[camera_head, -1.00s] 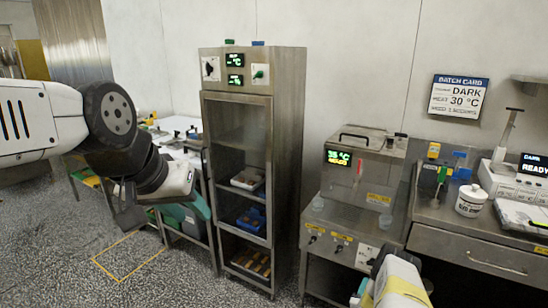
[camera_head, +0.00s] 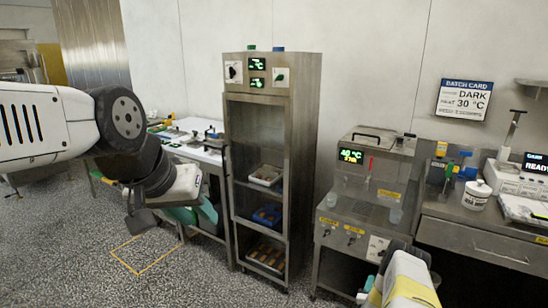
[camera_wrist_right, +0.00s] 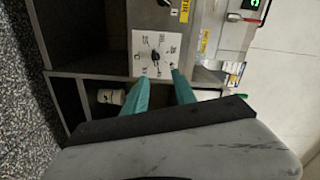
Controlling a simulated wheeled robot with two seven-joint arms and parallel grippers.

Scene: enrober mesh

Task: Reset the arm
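My left arm comes in from the left in the head view. Its gripper (camera_head: 190,212), with teal fingers, hangs in front of the white side table, left of the tall cabinet. I cannot tell how far apart its fingers are. My right arm shows at the bottom right of the head view, in front of the steel machine (camera_head: 365,205). In the right wrist view my right gripper (camera_wrist_right: 159,80) has two teal fingers apart with nothing between them. They point at the machine's white dial panel (camera_wrist_right: 157,52), and I cannot tell whether they touch it.
The tall steel cabinet (camera_head: 305,130) with trays on its shelves stands mid-view. A white side table (camera_head: 190,155) is at left. The right bench (camera_head: 490,228) holds a white jar (camera_head: 476,195) and an instrument. Speckled floor with a yellow outline is open at front left.

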